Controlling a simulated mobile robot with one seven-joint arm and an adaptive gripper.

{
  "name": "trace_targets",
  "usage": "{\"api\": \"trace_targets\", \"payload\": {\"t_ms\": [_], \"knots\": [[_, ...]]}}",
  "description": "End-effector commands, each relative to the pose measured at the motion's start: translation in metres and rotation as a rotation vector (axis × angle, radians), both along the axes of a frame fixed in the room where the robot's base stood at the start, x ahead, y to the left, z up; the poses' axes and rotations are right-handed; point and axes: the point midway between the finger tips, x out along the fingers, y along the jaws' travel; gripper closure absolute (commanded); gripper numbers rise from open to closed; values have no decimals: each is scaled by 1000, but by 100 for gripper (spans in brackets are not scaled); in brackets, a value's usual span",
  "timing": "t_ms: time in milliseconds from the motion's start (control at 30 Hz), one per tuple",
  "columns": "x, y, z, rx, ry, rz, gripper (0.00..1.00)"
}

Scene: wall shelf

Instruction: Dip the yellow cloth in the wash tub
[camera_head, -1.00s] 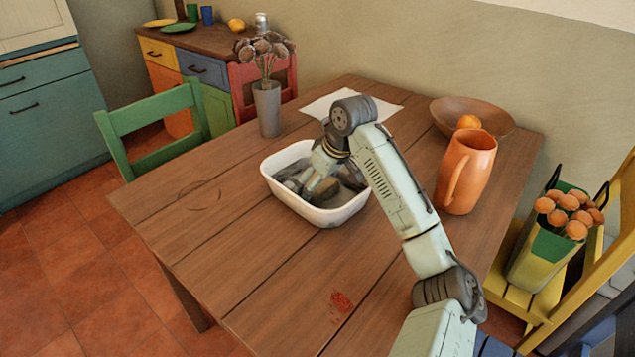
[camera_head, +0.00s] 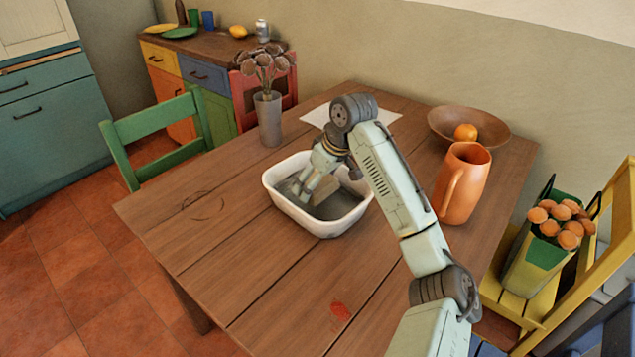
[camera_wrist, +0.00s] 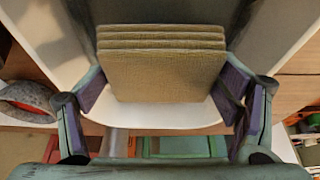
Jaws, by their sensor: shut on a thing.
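The white wash tub (camera_head: 332,228) stands on the wooden table with grey water or a grey floor inside. My gripper (camera_head: 306,192) reaches down inside its rim. In the wrist view the yellow cloth (camera_wrist: 163,78) is a tan-yellow folded stack between the two fingers of my gripper (camera_wrist: 162,92). The fingers are shut on its sides. The tub's white wall (camera_wrist: 160,117) shows below the cloth in that view.
A grey vase of dried flowers (camera_head: 268,118) stands behind the tub at left. A white sheet (camera_head: 316,115) lies behind my arm. An orange jug (camera_head: 462,185) and a wooden bowl (camera_head: 440,122) with an orange stand at right. A red stain (camera_head: 341,311) marks the bare front of the table.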

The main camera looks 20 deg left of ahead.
Motion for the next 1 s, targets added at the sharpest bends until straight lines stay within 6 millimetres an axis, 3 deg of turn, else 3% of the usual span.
{"api": "trace_targets", "payload": {"t_ms": [33, 600, 1000], "knots": [[0, 0, 12, 1, 0, 0, 40], [1, 0, 75, 1, -3, 0, 40], [0, 0, 87, 1, -1, 0, 40]]}}
